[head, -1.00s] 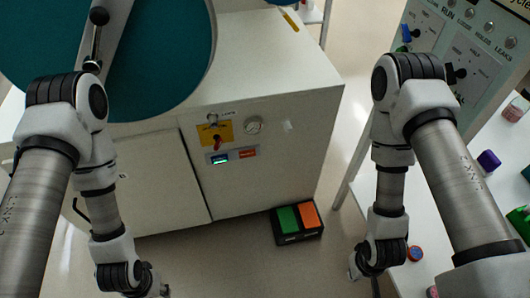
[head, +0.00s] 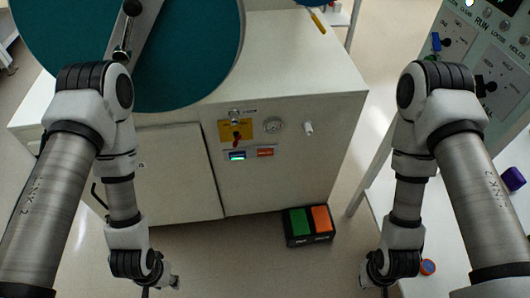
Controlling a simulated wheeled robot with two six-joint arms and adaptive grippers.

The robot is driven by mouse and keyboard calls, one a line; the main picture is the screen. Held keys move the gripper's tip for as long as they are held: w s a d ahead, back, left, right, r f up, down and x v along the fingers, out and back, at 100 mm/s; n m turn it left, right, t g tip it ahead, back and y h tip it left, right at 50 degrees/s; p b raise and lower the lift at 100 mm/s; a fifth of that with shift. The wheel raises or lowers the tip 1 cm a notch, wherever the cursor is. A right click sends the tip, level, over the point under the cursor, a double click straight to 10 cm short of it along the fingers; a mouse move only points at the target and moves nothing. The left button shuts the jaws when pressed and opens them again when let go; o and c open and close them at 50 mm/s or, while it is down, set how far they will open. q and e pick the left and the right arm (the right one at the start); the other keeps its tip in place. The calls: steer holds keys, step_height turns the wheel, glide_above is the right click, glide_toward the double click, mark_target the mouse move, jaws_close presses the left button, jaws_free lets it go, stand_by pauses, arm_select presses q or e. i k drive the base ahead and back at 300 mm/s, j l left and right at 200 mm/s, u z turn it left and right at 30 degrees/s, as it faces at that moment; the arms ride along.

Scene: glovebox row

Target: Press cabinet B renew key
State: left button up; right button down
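A white cabinet (head: 285,180) with a large teal round door stands ahead; I cannot read a letter B on it. Its front panel has a red switch (head: 237,138) on a yellow plate, a small lit display (head: 237,156) and an orange-red key (head: 265,153) beside the display. I cannot read the key's label. My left gripper (head: 170,282) hangs low at the bottom edge, in front of and below the panel. My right gripper (head: 366,275) hangs low at the right. Both are apart from the panel, small and partly cut off, so their finger opening is unclear.
A black foot pedal box (head: 310,226) with green and orange pads stands on the floor by the cabinet. A gauge (head: 273,126) and a white knob (head: 308,128) sit beside the yellow plate. A second panel with knobs (head: 484,55) and a white table (head: 445,225) are at right.

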mark_target(267, 151)
steer(key=j+u, duration=0.35)
steer(key=i+j+u, duration=0.1)
steer(key=u, duration=0.25)
